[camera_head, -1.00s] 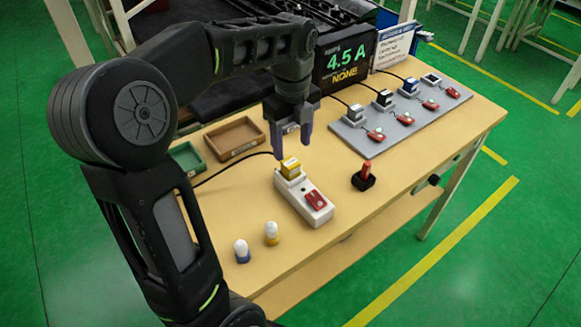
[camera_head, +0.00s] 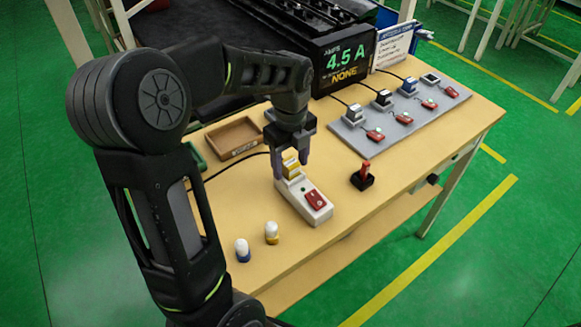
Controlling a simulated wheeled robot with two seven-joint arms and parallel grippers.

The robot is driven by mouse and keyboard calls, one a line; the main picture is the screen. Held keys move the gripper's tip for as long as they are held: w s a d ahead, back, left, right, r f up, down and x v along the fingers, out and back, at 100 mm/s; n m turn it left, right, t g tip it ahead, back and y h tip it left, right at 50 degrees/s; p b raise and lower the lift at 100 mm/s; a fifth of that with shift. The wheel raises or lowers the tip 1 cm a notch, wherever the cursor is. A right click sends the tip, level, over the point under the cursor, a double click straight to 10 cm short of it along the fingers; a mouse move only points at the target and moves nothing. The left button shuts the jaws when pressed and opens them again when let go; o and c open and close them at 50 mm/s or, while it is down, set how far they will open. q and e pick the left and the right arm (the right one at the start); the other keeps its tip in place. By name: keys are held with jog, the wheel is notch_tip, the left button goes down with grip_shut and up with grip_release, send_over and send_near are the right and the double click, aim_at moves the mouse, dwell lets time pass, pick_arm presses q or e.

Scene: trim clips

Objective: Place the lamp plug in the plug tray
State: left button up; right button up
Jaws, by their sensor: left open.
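A yellow plug (camera_head: 290,167), which may be the lamp plug, sits upright in the back end of a white socket block (camera_head: 309,207) with a red switch. A black cord runs left from it. My left gripper (camera_head: 291,168) points down over the plug, its open fingers on either side of it; I cannot tell if they touch it. A brown tray (camera_head: 233,155) lies behind and to the left. A green tray (camera_head: 196,155) beside it is mostly hidden by my left arm. Their labels are too small to read. My right gripper is not in view.
A grey board (camera_head: 386,132) with several plugs and red switches lies at the back right. A black box with a display (camera_head: 345,65) reads 4.5 A and NONE. A black-based red switch (camera_head: 363,177) and two small bottles (camera_head: 271,234) stand nearby.

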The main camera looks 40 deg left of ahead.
pick_arm(q)
jog(key=shift+c, duration=0.2)
dwell(0.3)
grip_shut()
dwell(0.4)
